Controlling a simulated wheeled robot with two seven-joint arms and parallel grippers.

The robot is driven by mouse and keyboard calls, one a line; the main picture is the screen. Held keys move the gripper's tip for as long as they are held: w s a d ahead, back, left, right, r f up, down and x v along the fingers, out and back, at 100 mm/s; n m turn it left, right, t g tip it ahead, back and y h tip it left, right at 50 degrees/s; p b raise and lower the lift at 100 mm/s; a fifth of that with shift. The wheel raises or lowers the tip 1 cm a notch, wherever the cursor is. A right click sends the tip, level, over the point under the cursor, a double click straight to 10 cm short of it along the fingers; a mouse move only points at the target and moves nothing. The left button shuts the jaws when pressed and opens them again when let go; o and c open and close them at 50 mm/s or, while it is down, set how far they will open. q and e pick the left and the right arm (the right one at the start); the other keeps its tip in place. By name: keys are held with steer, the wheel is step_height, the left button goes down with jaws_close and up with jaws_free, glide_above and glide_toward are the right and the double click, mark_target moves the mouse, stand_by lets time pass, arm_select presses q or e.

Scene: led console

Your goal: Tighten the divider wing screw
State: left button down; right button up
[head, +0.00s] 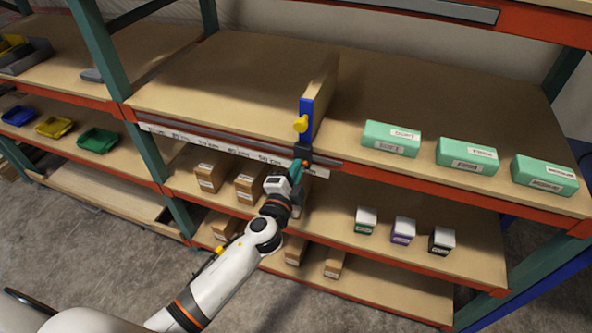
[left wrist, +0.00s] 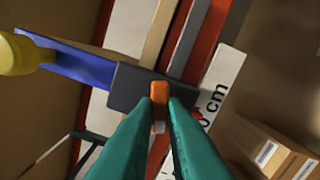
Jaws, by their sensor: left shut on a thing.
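The divider (head: 322,88) is an upright wooden panel on the upper shelf, with a blue front edge and a yellow knob (head: 301,124). At its foot a dark clamp block (head: 301,151) sits on the shelf's front rail. The block also shows in the left wrist view (left wrist: 130,88). The orange wing screw (left wrist: 159,92) stands out from this block. My left gripper (head: 298,168) reaches up to the block from below. In the left wrist view its two green fingers (left wrist: 160,112) are shut on the wing screw, one on each side. My right gripper is not in view.
A scale strip (head: 215,145) with cm marks runs along the rail. Green boxes (head: 391,139) stand on the shelf right of the divider. Brown cartons (head: 210,177) and small white-topped boxes (head: 365,220) stand on the shelf below. The upper shelf left of the divider is clear.

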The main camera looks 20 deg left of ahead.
arm_select(q)
steer(key=shift+m, duration=1.9)
steer(key=shift+f, duration=0.1)
steer(key=c, duration=1.5)
jaws_free()
steer(key=shift+s, duration=0.1)
steer(key=shift+o, duration=0.2)
steer(key=s+b, duration=0.2)
steer(key=s, duration=1)
steer(key=shift+a+b, duration=0.2)
steer(key=shift+b, duration=0.15)
